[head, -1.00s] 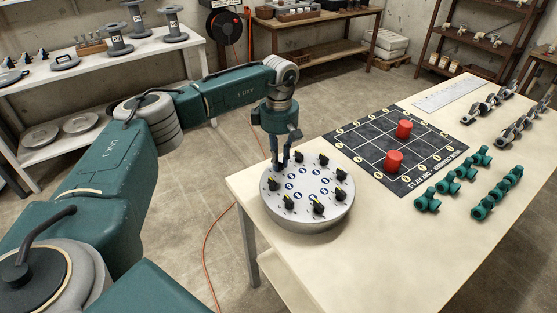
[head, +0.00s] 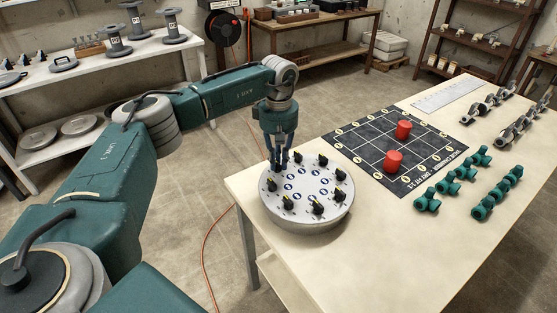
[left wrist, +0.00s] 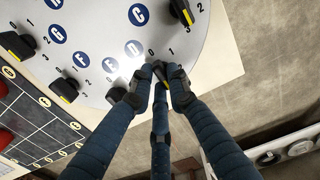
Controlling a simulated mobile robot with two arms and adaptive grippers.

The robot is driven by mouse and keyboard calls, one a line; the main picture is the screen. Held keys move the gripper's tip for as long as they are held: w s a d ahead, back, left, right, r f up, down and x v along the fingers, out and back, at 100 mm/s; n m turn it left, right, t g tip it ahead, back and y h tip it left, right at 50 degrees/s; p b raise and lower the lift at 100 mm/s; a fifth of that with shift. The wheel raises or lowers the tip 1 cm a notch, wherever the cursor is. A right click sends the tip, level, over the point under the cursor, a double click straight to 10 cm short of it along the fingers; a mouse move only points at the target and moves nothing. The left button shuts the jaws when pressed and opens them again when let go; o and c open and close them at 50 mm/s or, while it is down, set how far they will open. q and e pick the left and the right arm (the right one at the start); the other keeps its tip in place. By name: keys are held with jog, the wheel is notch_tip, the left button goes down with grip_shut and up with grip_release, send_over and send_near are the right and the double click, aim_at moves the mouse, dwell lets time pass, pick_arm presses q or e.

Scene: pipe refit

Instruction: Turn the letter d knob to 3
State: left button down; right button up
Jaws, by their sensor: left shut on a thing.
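A round pale grey panel (head: 308,221) stands on the table's near left end, with several black knobs and blue letter discs on top. In the left wrist view, the black knob (left wrist: 160,71) outside the letter D disc (left wrist: 133,48) sits between the fingertips of my left gripper (left wrist: 158,78). The left gripper is shut on this knob; it also shows at the panel's far left edge in the head view (head: 278,166). The fingers partly hide the knob, so I cannot tell its setting surely. Digits 0 and 1 show beside it. My right gripper is not in view.
Neighbouring knobs stand close on both sides, one (left wrist: 182,11) above and one (left wrist: 118,93) to the left in the wrist view. A dark grid board (head: 365,150) with two red cylinders and several green valves (head: 427,200) lie farther right on the table.

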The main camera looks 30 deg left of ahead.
pick_arm(q)
jog(key=shift+w+r, duration=0.1)
jog(key=c, duration=1.7)
grip_release()
jog(key=shift+o, duration=0.2)
notch_tip(320, 180, up, 12)
